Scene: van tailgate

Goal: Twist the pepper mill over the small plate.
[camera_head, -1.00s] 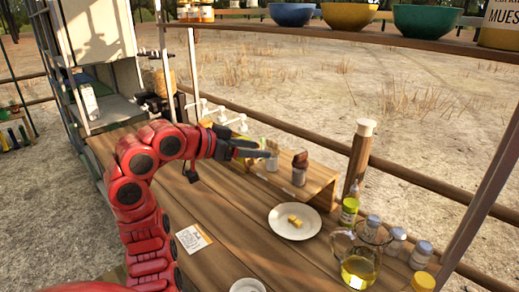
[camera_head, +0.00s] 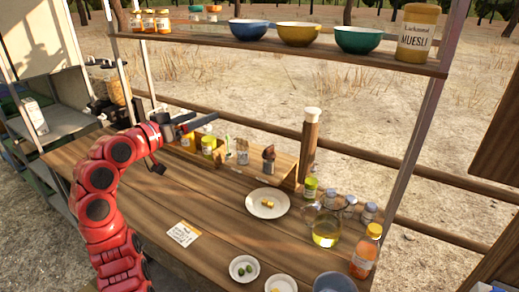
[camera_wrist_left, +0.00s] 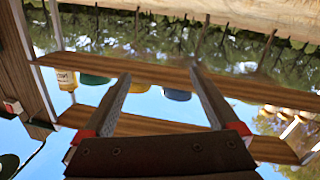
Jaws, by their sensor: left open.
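A tall wooden cylinder with a cream top (camera_head: 309,148), which looks like the pepper mill, stands upright behind the plate at the table's back edge. A smaller brown-topped shaker (camera_head: 268,160) stands at the wooden rack; I cannot tell if it is a mill. My left gripper (camera_head: 205,122) is raised near the rack's left end, left of the cylinder, apart from everything. Its fingers are open and empty in the left wrist view (camera_wrist_left: 159,72). My right gripper is not in view.
The wooden rack (camera_head: 285,168) holds small jars. An oil jug (camera_head: 325,232), small bottles and an orange bottle (camera_head: 365,252) stand right. An olive dish (camera_head: 236,276) and a card (camera_head: 183,233) lie in front. The shelf (camera_head: 280,46) with bowls (camera_head: 248,29) hangs above.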

